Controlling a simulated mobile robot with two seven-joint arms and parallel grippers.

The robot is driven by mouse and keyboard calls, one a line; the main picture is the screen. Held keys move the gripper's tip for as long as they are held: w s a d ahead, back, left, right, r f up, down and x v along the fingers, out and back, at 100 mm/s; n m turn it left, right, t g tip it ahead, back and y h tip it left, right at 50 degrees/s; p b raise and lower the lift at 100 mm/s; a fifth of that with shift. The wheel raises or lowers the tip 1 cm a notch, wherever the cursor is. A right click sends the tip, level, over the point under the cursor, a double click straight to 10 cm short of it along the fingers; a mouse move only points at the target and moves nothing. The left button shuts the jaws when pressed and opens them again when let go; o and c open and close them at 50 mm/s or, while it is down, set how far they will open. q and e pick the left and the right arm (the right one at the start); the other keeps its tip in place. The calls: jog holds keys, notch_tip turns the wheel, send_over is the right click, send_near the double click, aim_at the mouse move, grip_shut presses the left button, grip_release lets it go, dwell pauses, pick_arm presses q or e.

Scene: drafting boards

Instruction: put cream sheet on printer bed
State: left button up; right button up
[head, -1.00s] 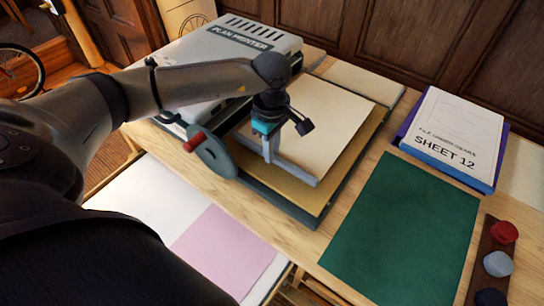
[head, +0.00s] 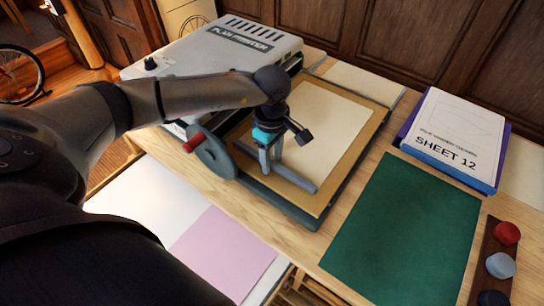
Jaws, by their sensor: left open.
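The cream sheet (head: 328,128) lies on the tan printer bed (head: 351,162), with a tan border showing along its right side. Its near left part is hidden behind my gripper and wrist. My left gripper (head: 271,168) is above the near left part of the bed, at the sheet's near edge. Its fingers are apart, with nothing seen between them. A grey bar (head: 300,181) runs along the near side of the bed by the fingertips; I cannot tell if they touch it. My right gripper is not in view.
The plan printer (head: 225,50) stands behind my left arm, with a red-handled wheel (head: 212,155) beside the bed. Right of the bed are a green mat (head: 405,230), the Sheet 12 stack (head: 455,135) and a dark strip with knobs (head: 500,265). A pink sheet (head: 225,250) lies lower left.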

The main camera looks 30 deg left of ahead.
pick_arm(q)
jog(key=shift+r, duration=0.1)
notch_tip(320, 180, up, 12)
jog(key=p, duration=0.2)
dwell(0.3)
